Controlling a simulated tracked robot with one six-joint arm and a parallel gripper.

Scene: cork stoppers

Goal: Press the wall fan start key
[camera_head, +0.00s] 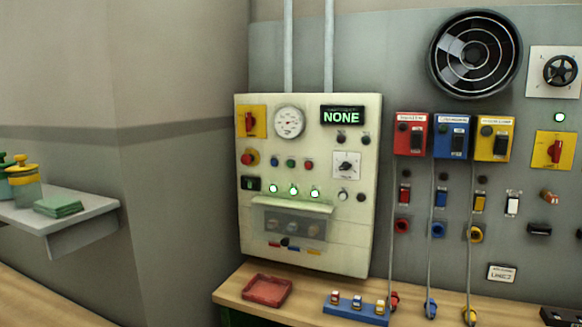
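The wall fan (437,62), round and dark with a grille, is on the grey back wall at the upper right. A cream control panel (352,240) stands left of it, with a display (341,117) reading "NONE". Small blue (275,161), green (290,163) and red (309,165) buttons sit in a row on the panel. A white rocker switch (513,203) is on the wall below the fan. No label that I can read marks a fan start key, so I cannot tell which one it is. My gripper is not in view.
Red (411,117), blue (452,122) and yellow (495,125) boxes with hanging cables are right of the panel. A wooden bench (232,287) below holds a red tray (285,294) and a blue rack (338,311). A shelf (88,217) juts out at left.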

